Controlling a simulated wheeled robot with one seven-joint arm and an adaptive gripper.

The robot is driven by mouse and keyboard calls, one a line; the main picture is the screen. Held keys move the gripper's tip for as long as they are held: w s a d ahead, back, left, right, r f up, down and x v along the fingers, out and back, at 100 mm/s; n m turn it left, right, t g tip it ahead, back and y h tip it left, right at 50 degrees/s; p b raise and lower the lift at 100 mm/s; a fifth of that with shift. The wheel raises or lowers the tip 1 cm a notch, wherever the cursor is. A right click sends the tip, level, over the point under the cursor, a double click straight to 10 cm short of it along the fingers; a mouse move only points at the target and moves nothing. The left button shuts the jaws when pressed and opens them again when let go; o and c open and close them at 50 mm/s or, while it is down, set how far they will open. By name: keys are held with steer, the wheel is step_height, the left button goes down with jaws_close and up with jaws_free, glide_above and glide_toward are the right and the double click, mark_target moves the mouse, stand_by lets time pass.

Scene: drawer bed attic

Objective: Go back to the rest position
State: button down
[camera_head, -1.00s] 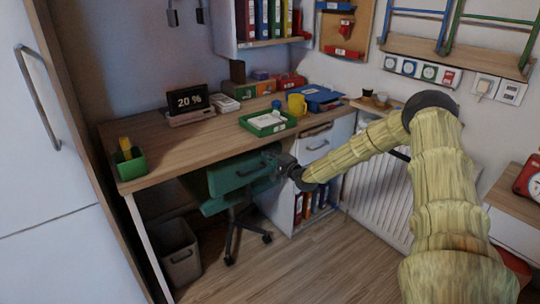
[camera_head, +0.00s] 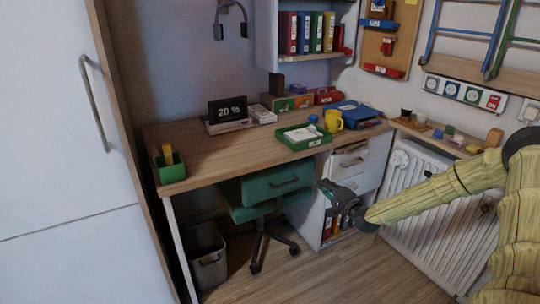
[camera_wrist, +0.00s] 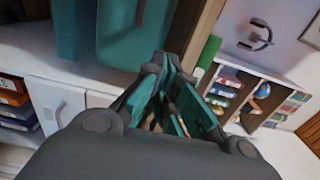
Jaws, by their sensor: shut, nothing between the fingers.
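My gripper (camera_head: 333,192) is in front of the white drawer unit under the right part of the desk, to the right of the green chair. In the wrist view my gripper (camera_wrist: 160,65) is shut, with nothing held between its fingers. My arm reaches in from the right in its yellow wood-patterned sleeve. The gripper hides part of the drawer unit (camera_head: 347,165) and its shelf of binders.
The desk (camera_head: 215,150) holds a green tray (camera_head: 303,137), a yellow mug (camera_head: 334,120) and a green pen box (camera_head: 170,172). A green chair (camera_head: 265,190) stands under it, beside a grey bin (camera_head: 208,258). A radiator (camera_head: 430,215) is at right. The front floor is clear.

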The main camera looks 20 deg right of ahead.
steer(key=s+a+f+n+g+y, duration=0.1)
steer(key=s+a+f+n+g, duration=0.2)
steer(key=a+f, duration=0.55)
steer(key=s+a+f+n+g+y, duration=0.1)
steer(key=s+a+f+n+g, duration=0.3)
steer(key=a, duration=0.8)
steer(key=s+a+f+n+g, duration=0.25)
steer(key=s+a+f, duration=0.35)
steer(key=s, duration=0.3)
steer(key=s+a+f+n+g, duration=0.2)
steer(key=s+a+f+g, duration=0.1)
steer(key=s+a+f, duration=0.4)
steer(key=s+a+f+n+g+h, duration=0.1)
steer(key=s+n+g, duration=0.2)
steer(key=s, duration=0.9)
steer(key=s+a+f+n+g+h, duration=0.1)
steer(key=s+n+g+h, duration=0.1)
steer(key=s, duration=1)
step_height(320, 180, up, 18)
steer(key=s+p, duration=0.1)
steer(key=p, duration=1.7)
steer(key=shift+r+p, duration=0.15)
steer(key=shift+p, duration=0.2)
steer(key=shift+d+g, duration=0.15)
steer(key=shift+g, duration=0.1)
